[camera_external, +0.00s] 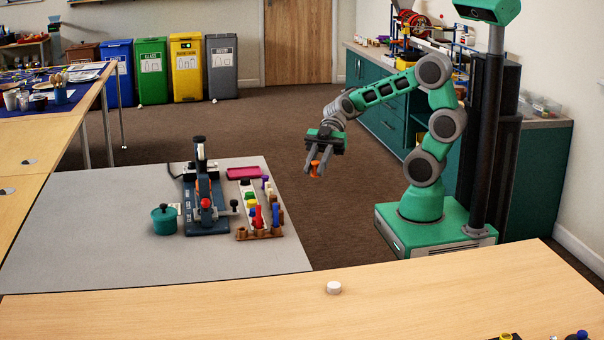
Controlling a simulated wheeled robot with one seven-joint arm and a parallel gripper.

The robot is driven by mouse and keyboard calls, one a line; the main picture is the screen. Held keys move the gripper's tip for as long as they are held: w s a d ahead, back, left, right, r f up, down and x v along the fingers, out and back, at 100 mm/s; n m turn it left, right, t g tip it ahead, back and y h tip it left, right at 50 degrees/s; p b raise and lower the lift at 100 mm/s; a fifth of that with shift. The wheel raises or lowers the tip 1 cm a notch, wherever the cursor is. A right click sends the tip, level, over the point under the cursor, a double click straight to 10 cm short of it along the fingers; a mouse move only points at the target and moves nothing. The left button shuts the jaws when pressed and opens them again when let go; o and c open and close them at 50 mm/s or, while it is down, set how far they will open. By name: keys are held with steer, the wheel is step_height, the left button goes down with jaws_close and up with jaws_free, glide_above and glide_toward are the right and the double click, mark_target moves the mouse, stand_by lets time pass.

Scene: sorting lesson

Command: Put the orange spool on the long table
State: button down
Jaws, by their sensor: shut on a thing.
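The orange spool (316,169) is small and hangs between the fingertips of my gripper (315,166). My gripper points down and is shut on the spool, in the air over the brown floor, right of the grey-topped table. The fingers hide part of the spool. Several tables are in view, and I cannot tell for sure which is the long table. A wooden table (230,305) runs across the front of the picture. A grey-topped table (95,230) stands in the middle left.
The grey top holds a teal pot (164,219), a blue machine (205,205), a rack of coloured pieces (258,212) and a pink tray (244,172). A white round piece (334,287) lies on the front wooden table. Teal cabinets (545,170) stand behind my arm.

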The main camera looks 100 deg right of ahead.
steer(key=s+a+n+g+y, duration=0.1)
steer(key=s+a+n+g, duration=0.3)
steer(key=a, duration=0.4)
steer(key=s+a+n+g, duration=0.2)
steer(key=s+a+g, duration=0.1)
steer(key=s+a, duration=0.4)
steer(key=s+a+n+g+y, duration=0.1)
steer(key=s+a+n+g, duration=0.3)
steer(key=a, duration=0.5)
steer(key=b, duration=0.2)
glide_above(373, 280)
steer(key=shift+m, duration=0.3)
steer(key=f, duration=0.9)
steer(key=shift+s+d, duration=0.1)
steer(key=shift+s, duration=0.1)
steer(key=shift+w+f+b, duration=0.2)
steer(key=shift+f+b, duration=0.15)
steer(key=shift+f, duration=1.4)
steer(key=shift+f, duration=0.25)
steer(key=c, duration=1.2)
jaws_free()
steer(key=shift+r, duration=0.1)
steer(key=shift+c, duration=0.2)
